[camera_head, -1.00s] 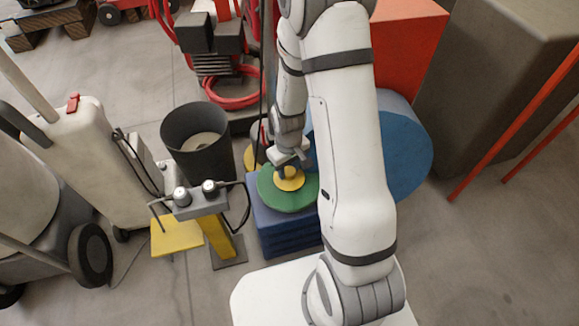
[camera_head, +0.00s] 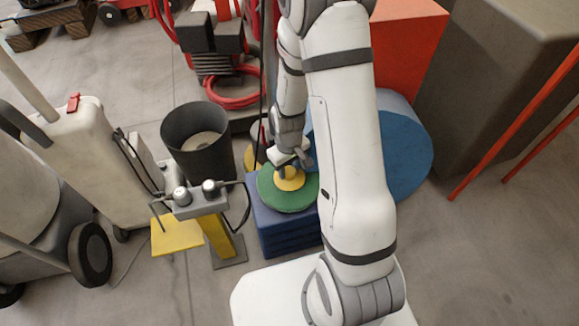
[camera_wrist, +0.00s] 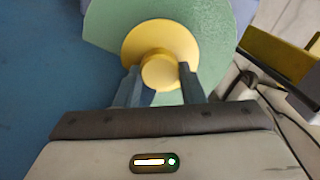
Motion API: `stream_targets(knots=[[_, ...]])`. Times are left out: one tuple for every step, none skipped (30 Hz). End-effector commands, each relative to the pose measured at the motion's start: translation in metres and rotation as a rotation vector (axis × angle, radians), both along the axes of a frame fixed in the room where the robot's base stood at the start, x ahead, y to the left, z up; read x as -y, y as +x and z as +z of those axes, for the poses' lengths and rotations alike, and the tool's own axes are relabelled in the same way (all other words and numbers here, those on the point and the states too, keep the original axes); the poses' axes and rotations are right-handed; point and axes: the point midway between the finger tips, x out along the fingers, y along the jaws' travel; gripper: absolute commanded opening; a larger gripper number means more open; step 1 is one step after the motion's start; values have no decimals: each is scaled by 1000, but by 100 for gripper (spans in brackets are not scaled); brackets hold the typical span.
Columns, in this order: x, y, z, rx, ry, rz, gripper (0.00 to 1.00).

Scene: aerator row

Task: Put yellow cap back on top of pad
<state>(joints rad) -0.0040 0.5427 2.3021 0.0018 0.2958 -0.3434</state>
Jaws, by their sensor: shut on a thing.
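The yellow cap (camera_head: 290,181) is a round disc with a knob on top. In the head view it is at the middle of the round green pad (camera_head: 275,197), low over it or touching it; I cannot tell which. The pad lies on a blue block (camera_head: 290,236). My gripper (camera_head: 288,166) is above the cap. In the wrist view my gripper (camera_wrist: 158,78) has a finger on each side of the knob and is shut on the yellow cap (camera_wrist: 160,45). The green pad (camera_wrist: 220,40) shows behind the cap. The cap's underside is hidden.
A grey control box (camera_head: 196,200) on a yellow post stands just left of the pad, with cables. A dark bin (camera_head: 197,140) is behind it. A large blue cylinder (camera_head: 400,150) is to the right, partly behind my arm. Open floor lies at the front right.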

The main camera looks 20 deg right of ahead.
Motion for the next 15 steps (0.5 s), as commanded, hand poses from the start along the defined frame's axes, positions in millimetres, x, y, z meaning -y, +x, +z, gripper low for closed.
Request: stream_targets(knots=[[0,0,-2,0,0,0,13],[0,0,-2,0,0,0,13],[0,0,-3,0,0,0,13],[0,0,-4,0,0,0,13],[0,0,-4,0,0,0,13],[0,0,-5,0,0,-1,13],[0,0,-6,0,0,-1,13],[0,0,-6,0,0,-1,13],[0,0,-7,0,0,-1,13],[0,0,-8,0,0,-1,13],[0,0,-8,0,0,-1,13],[0,0,-9,0,0,-1,13],[0,0,-10,0,0,-1,13],[0,0,-10,0,0,-1,13],[0,0,-11,0,0,-1,13]])
